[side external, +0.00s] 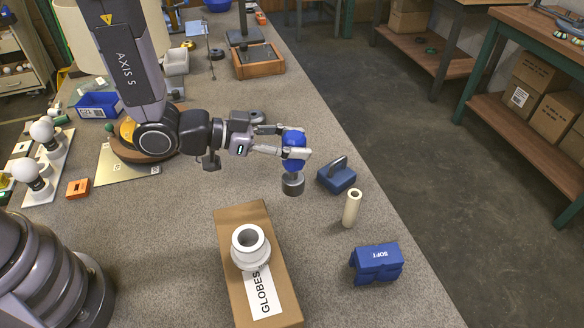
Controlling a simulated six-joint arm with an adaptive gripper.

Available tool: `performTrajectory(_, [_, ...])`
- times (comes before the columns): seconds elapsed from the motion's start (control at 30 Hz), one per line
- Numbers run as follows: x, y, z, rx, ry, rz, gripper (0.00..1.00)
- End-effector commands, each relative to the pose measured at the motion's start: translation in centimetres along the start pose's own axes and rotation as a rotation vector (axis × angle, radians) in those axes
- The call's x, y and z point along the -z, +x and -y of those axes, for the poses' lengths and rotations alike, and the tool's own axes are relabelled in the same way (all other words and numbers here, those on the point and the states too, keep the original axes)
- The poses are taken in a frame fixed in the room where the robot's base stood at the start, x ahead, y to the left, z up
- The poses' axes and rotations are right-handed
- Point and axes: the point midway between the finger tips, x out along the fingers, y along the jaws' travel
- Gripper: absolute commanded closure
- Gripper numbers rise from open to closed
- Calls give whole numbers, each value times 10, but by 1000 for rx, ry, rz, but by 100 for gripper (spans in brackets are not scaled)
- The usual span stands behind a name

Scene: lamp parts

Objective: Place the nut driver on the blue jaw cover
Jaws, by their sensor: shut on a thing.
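The nut driver (293,140) has a blue handle and a short, wide grey metal end that points down. My gripper (295,152) reaches in from the left and is shut on the blue handle. The nut driver hangs upright over the bench, behind the cardboard box; its exact height is hard to tell. The blue jaw cover (377,263), marked SOFT, lies on the bench at the lower right, apart from the nut driver and nearer the camera. Part of the handle is hidden by my fingers.
A cardboard box (283,290) marked GLOBES bears a white ring-shaped part (249,246). A cream tube (351,208) stands between nut driver and jaw cover. A dark blue block with a handle (337,176) sits beside the nut driver. The bench's right edge runs close by.

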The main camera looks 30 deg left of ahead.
Motion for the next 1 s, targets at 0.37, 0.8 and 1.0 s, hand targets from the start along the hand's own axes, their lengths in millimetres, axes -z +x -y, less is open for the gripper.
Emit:
performTrajectory(0.37, [50, -19, -106, -111, 18, -10, 100])
performTrajectory(0.8, [36, 84, -114, -113, 16, -6, 100])
performTrajectory(1.0, [10, 122, -115, -113, 16, -7, 100])
